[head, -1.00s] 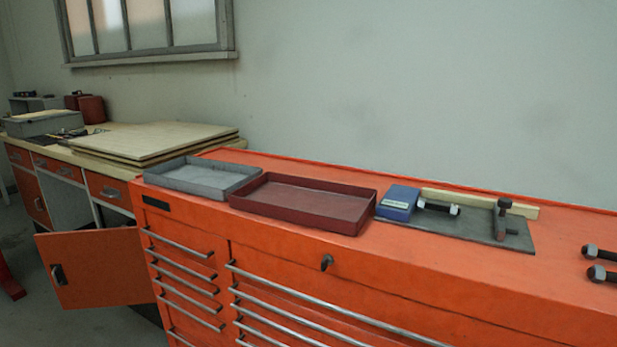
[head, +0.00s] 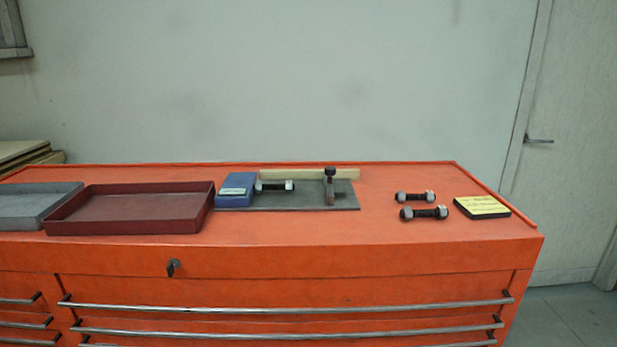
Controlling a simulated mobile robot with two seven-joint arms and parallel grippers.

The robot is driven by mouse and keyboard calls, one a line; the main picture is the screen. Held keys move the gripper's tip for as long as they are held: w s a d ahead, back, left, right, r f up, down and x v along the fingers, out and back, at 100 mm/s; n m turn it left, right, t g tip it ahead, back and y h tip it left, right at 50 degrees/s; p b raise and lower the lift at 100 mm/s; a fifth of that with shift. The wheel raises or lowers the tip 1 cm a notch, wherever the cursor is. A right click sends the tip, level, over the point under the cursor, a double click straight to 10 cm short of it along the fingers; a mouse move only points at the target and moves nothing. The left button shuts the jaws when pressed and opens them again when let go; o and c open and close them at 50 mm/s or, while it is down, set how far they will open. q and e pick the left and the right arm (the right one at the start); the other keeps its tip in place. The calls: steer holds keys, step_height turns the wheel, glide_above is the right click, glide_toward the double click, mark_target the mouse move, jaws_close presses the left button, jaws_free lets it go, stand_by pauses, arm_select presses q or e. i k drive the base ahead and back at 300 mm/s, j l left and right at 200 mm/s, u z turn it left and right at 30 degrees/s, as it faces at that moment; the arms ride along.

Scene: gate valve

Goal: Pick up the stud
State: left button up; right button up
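Three dark studs with pale nuts at their ends are in the head view. One stud (head: 275,187) lies across the grey plate, just right of a blue block (head: 237,187). The other two lie on the bare orange top to the right, a rear stud (head: 415,197) and a front stud (head: 424,213), close together and roughly parallel. Which one the task means I cannot tell. Neither of my grippers is in view.
The orange tool chest (head: 300,255) holds a red tray (head: 130,212), a grey tray (head: 35,205), the grey plate (head: 300,203), a wooden strip (head: 300,174), a brown upright T-shaped piece (head: 330,187) and a yellow-topped black pad (head: 482,207). The top is clear between plate and right studs.

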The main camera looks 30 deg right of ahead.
mark_target(258, 186)
steer(key=l+z, duration=0.45)
steer(key=i+l+z, duration=0.15)
steer(key=l+z, duration=0.35)
steer(key=i+l+z, duration=0.2)
steer(key=l+z, duration=0.25)
steer(key=j+z, duration=0.55)
steer(key=j, duration=0.15)
steer(key=k, duration=0.15)
steer(key=i, duration=0.15)
